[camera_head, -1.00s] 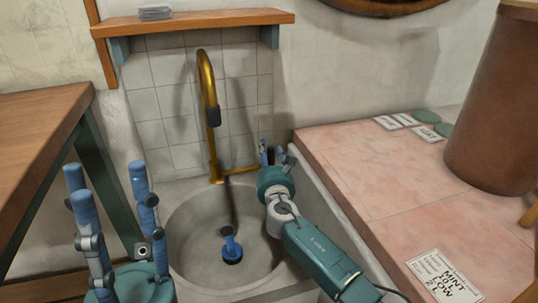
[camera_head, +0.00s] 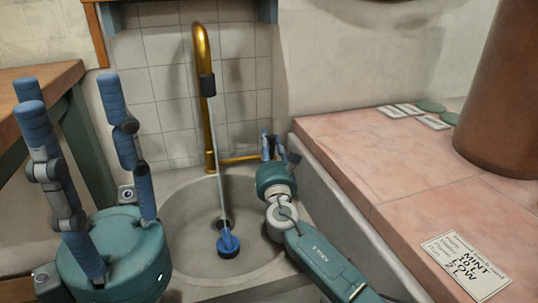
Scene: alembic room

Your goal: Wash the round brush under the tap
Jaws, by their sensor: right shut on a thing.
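The brass tap (camera_head: 203,50) arches over the stone basin (camera_head: 182,225), its dark nozzle (camera_head: 207,86) pointing down. A thin pale stream (camera_head: 217,160), looking like water, runs from the nozzle to the round brush. The brush (camera_head: 228,243), blue with a dark round base, stands in the basin near the drain. My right gripper (camera_head: 272,148) is shut at the right end of the tap's low brass lever (camera_head: 238,159); its own wrist partly hides the grip. My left gripper (camera_head: 68,95) is open and empty, fingers up, left of the basin.
A pink tiled counter (camera_head: 380,160) lies to the right, with a paper label (camera_head: 465,265), small cards (camera_head: 405,112) and a large brown vessel (camera_head: 500,100). A wooden table (camera_head: 40,90) stands at the left. The space above the basin's middle is free apart from the stream.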

